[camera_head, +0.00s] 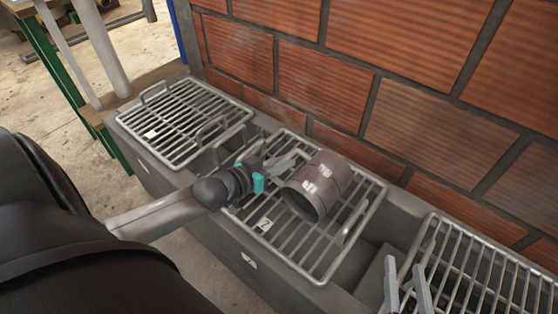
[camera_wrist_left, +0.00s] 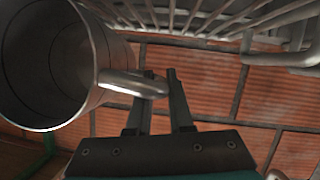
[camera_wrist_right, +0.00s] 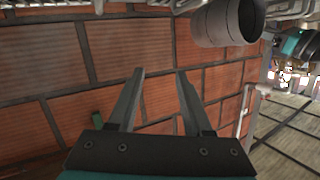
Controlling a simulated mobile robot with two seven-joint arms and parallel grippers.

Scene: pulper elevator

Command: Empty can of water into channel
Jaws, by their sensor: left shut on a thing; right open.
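The grey-brown metal can (camera_head: 325,178) is tipped on its side over the middle grate, its open mouth facing the lower left. I cannot tell whether it touches the grate. My left gripper (camera_head: 283,162) is shut on the can's handle (camera_wrist_left: 135,84), beside the can. The can (camera_wrist_left: 97,45) also shows in the left wrist view with its dark inside visible; no water can be made out. The channel (camera_head: 372,285) is a grey trough under the grates. My right gripper (camera_head: 407,284) is open and empty at the lower right, apart from the can (camera_wrist_right: 222,22).
Metal grates with raised handles cover parts of the channel: a left grate (camera_head: 180,112), a middle grate (camera_head: 290,247) and a right grate (camera_head: 480,270). An open gap lies between the middle and right ones. A brick wall (camera_head: 420,120) stands close behind.

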